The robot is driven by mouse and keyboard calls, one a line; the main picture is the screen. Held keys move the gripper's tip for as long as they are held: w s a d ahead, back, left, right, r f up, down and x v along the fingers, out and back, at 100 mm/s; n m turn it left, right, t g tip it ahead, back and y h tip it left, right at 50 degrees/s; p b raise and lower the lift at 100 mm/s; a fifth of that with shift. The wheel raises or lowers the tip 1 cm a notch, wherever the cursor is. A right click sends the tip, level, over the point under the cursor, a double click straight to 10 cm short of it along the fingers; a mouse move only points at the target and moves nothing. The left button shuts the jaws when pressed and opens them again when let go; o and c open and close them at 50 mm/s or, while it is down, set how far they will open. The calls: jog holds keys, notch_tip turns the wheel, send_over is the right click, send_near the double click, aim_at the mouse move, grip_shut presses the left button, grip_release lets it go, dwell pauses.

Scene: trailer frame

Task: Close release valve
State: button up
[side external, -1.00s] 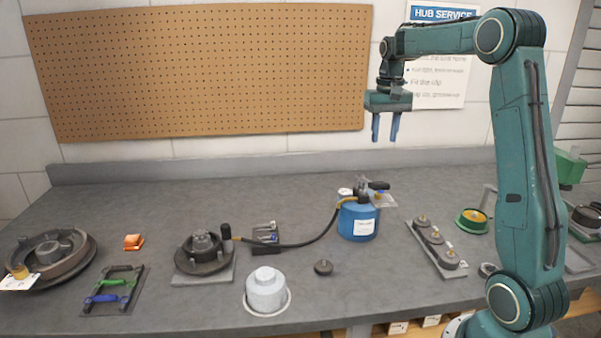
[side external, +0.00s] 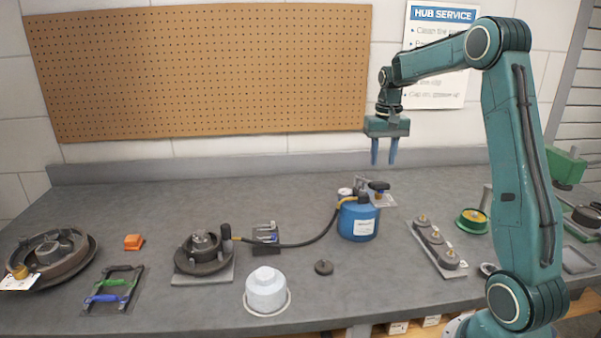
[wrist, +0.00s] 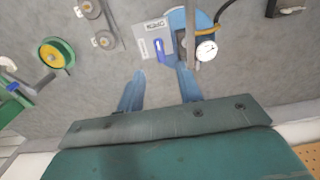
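The blue pressure tank (side external: 357,222) stands upright on the bench, with a black hose running left from its top. A metal plate (wrist: 157,38) with a printed label sits beside its top. A blue lever (wrist: 162,52) on this plate looks like the release valve. In the side view the valve area (side external: 380,194) is small, and the lever's angle is unclear. A round white gauge (wrist: 206,50) is right of the lever in the wrist view. My gripper (side external: 383,162) points down above the tank top, open and empty, its fingertips apart from the valve.
A tray of several weights (side external: 436,247) and a green-rimmed yellow reel (side external: 471,220) lie right of the tank. A pegboard (side external: 200,75) hangs behind.

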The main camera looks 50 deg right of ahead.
notch_tip(320, 180, down, 8)
jog(key=shift+r, duration=0.25)
grip_shut()
dwell(0.3)
